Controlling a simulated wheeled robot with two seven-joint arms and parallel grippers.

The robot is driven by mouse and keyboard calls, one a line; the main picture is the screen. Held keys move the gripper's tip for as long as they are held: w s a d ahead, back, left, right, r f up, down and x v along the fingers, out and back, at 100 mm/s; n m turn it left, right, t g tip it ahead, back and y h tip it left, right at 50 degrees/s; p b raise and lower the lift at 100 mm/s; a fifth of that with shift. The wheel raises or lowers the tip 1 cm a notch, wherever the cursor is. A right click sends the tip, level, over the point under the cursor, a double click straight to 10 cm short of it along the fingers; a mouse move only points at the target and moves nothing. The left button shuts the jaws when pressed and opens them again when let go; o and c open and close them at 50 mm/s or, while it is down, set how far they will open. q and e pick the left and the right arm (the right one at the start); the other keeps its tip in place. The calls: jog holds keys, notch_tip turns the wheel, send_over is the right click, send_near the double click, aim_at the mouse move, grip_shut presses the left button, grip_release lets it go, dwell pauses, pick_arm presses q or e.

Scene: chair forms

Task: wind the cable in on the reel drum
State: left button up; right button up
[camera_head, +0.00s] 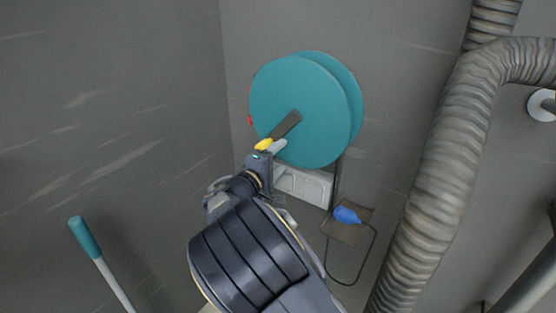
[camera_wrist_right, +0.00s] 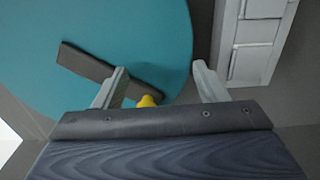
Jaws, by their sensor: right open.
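The reel drum (camera_head: 300,110) is two teal discs on a stand against the back wall. A dark crank arm (camera_head: 285,125) lies across its front disc, with a yellow knob (camera_head: 263,145) at its lower end. My right gripper (camera_head: 272,151) is at the knob. In the right wrist view the jaws (camera_wrist_right: 158,84) are open, and the yellow knob (camera_wrist_right: 147,101) shows between the fingers, nearer the left one, partly hidden by the gripper body. A thin dark cable (camera_head: 345,284) hangs in a loop below the drum. My left gripper is out of view.
A blue object (camera_head: 346,215) sits on a small brown plate (camera_head: 350,232) below the drum. A white box (camera_head: 308,186) is behind my right gripper. A thick ribbed duct (camera_head: 450,150) runs down the right. A teal-ended white pole (camera_head: 85,238) stands at the left.

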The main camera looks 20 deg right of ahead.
jog(key=v, duration=1)
dwell(0.3)
